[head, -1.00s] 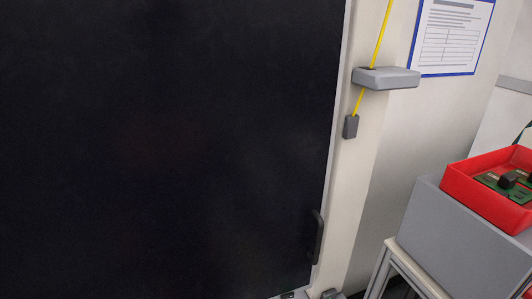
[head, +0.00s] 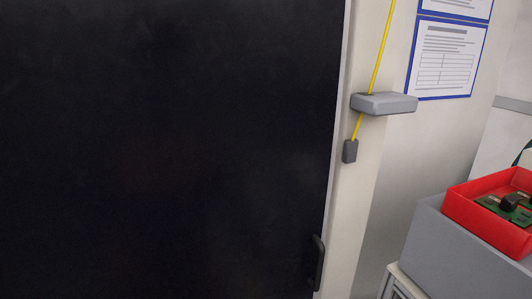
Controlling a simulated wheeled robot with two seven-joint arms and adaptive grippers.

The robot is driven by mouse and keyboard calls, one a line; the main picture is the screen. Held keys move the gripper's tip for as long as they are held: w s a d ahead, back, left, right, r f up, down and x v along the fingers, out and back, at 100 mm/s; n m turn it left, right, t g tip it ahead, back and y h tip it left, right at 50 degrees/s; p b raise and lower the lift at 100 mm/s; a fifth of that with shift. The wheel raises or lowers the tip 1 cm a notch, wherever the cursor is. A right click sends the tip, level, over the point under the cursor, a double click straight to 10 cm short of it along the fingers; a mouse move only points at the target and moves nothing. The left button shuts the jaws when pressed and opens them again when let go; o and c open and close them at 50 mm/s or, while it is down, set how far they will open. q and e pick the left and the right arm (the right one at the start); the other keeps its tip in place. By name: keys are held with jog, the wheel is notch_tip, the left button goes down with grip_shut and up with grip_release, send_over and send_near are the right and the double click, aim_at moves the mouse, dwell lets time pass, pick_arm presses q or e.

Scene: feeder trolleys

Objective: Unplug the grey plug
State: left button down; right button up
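A small dark grey block (head: 350,151), which may be the grey plug, hangs at the lower end of a yellow cable (head: 378,50). The cable passes a light grey bracket or box (head: 385,103) that sticks out from the cream post. I cannot tell whether the block sits in a socket or hangs free. Neither of my grippers is in view.
A large black panel (head: 160,150) with a dark handle (head: 318,262) fills the left and middle. At the right, a red tray (head: 462,213) with green circuit boards stands on a grey box (head: 432,245). Blue-framed sheets (head: 446,58) hang on the wall.

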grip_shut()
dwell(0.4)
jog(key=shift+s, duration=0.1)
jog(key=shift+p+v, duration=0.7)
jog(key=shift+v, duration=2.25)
